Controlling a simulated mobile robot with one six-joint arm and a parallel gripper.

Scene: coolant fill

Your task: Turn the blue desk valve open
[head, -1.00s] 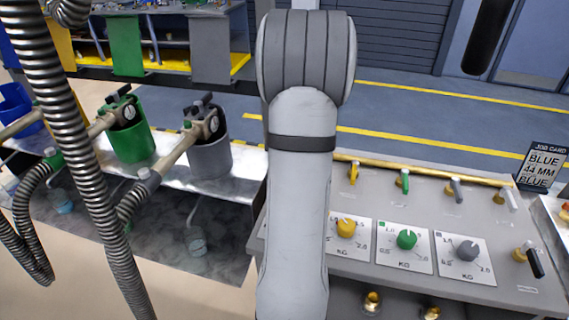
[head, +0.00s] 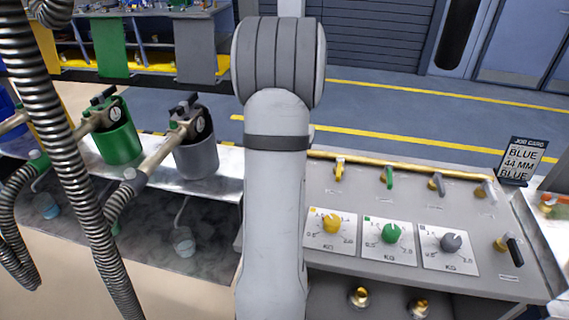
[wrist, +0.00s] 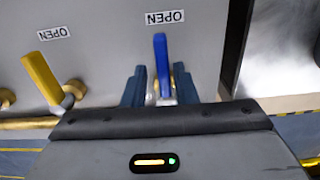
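The blue desk valve (wrist: 161,62) shows in the wrist view as a blue lever on a brass fitting, its length running up the picture toward an OPEN label (wrist: 165,17). My gripper (wrist: 159,88) has its two dark blue fingers apart, one on each side of the lever near its base. A narrow gap shows on both sides, so it is open around the lever. In the head view my arm hides the gripper and the blue valve.
A yellow valve (wrist: 43,78) with its own OPEN label stands left in the wrist view. The desk (head: 480,278) carries yellow, green and grey valves and dials. A job card (head: 522,160) reads BLUE, 44 MM, BLUE. Green (head: 120,143) and grey (head: 197,158) jugs stand left.

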